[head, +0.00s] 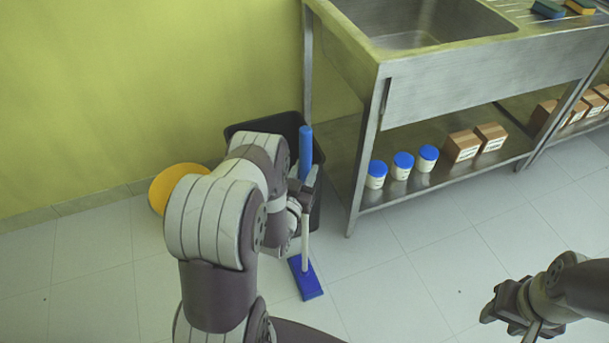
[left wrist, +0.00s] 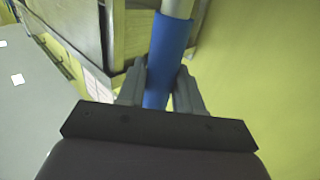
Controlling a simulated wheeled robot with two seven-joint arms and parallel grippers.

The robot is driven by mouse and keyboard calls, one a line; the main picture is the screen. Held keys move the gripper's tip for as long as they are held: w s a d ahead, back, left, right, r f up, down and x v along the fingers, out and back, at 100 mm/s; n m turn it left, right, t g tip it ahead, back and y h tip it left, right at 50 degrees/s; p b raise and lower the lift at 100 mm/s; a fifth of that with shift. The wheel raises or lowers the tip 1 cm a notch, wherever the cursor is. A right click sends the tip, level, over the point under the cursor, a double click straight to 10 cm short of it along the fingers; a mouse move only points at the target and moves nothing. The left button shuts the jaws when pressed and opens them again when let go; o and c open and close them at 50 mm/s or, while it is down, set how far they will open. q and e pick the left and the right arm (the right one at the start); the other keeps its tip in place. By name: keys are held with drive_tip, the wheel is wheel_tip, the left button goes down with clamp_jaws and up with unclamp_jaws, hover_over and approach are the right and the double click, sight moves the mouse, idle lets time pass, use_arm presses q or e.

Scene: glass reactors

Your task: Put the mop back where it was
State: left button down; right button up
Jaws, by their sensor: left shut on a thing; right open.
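The mop has a blue grip (head: 305,146), a pale pole (head: 305,240) and a flat blue head (head: 306,278). It stands nearly upright, its head at floor level in front of a black bin (head: 318,150); I cannot tell whether the head touches the floor. My left gripper (head: 306,186) is shut on the mop at its blue grip. In the left wrist view, its fingers (left wrist: 160,92) close around the blue grip (left wrist: 168,50). My right gripper (head: 500,308) is at the lower right, open and away from the mop.
A yellow round object (head: 163,188) lies by the wall, partly behind my left arm. A steel sink table (head: 480,75) stands to the right, its lower shelf (head: 430,185) holding blue-lidded jars (head: 403,165) and brown boxes (head: 463,146). The floor in front is clear.

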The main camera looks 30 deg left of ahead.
use_arm(q)
drive_tip(key=shift+f, duration=0.15)
drive_tip(key=c, duration=1.1)
unclamp_jaws()
drive_tip(key=shift+f, duration=0.15)
drive_tip(key=o, duration=0.4)
drive_tip(key=shift+c, duration=0.2)
drive_tip(key=shift+s, duration=0.25)
drive_tip(key=s+d+p, duration=0.1)
drive_tip(key=s+d, duration=0.1)
drive_tip(key=s, duration=0.9)
drive_tip(key=shift+s, duration=0.2)
